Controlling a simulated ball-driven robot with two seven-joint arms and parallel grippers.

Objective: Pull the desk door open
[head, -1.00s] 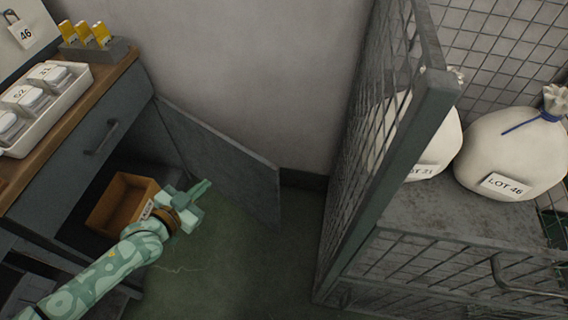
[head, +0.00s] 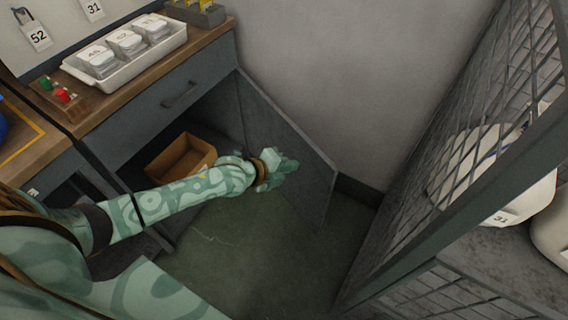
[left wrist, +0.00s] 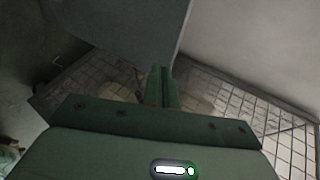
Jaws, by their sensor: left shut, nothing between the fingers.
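The desk door (head: 289,146) is a grey panel standing open, swung out from the right side of the desk cabinet. My left gripper (head: 284,168) is in front of the inner face of the door, near its middle. It is shut and empty. The left wrist view shows the shut fingers (left wrist: 162,88) close to the grey door panel (left wrist: 120,40); I cannot tell whether they touch it. Inside the open cabinet is a brown box (head: 182,157). My right gripper is not in view.
A drawer with a handle (head: 179,95) is above the opening. A white tray (head: 130,62) of labelled containers sits on the desktop. A wire cage (head: 470,130) with white sacks stands to the right. The green floor (head: 260,250) between is clear.

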